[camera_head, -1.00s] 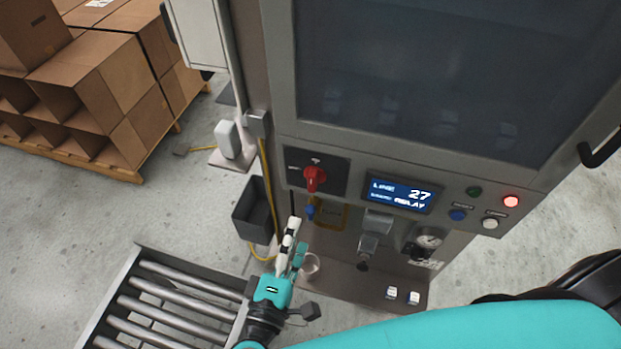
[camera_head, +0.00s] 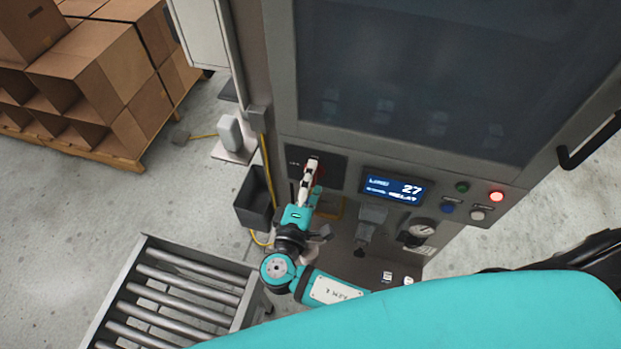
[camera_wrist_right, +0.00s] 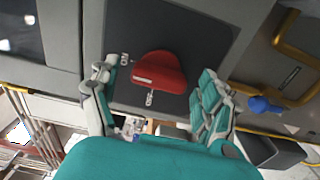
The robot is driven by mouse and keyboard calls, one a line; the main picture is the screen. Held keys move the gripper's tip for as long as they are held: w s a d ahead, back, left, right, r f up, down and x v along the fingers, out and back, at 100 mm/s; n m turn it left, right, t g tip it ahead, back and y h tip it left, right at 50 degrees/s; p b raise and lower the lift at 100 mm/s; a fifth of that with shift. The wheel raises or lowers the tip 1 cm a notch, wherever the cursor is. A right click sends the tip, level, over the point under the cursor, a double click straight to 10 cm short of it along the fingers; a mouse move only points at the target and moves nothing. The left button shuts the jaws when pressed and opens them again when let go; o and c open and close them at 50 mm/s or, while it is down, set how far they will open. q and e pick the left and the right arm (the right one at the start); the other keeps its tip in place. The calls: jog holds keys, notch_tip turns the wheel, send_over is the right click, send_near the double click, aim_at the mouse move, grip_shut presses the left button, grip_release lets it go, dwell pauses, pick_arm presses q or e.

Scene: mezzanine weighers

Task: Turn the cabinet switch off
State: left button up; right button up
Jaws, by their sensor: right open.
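The cabinet switch (camera_wrist_right: 160,68) is a red rotary knob on a dark plate (camera_wrist_right: 190,35), in the middle of the right wrist view. A pale line marks its left side, and small white labels sit to its left and below it. In the head view, my right gripper (camera_head: 311,170) is in front of the switch plate (camera_head: 331,172) and hides most of the knob. In the right wrist view, my right gripper (camera_wrist_right: 157,82) is open, with one finger on each side of the knob. I cannot tell whether they touch it. My left gripper is not in view.
A blue part (camera_wrist_right: 266,105) and a yellow bracket (camera_wrist_right: 290,60) are near the right finger. A roller conveyor (camera_head: 180,290) stands at the lower left.

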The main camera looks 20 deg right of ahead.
jog(key=c, duration=1.2)
jog(key=shift+n, duration=0.4)
jog(key=n, duration=1.7)
jog(key=shift+f, duration=0.1)
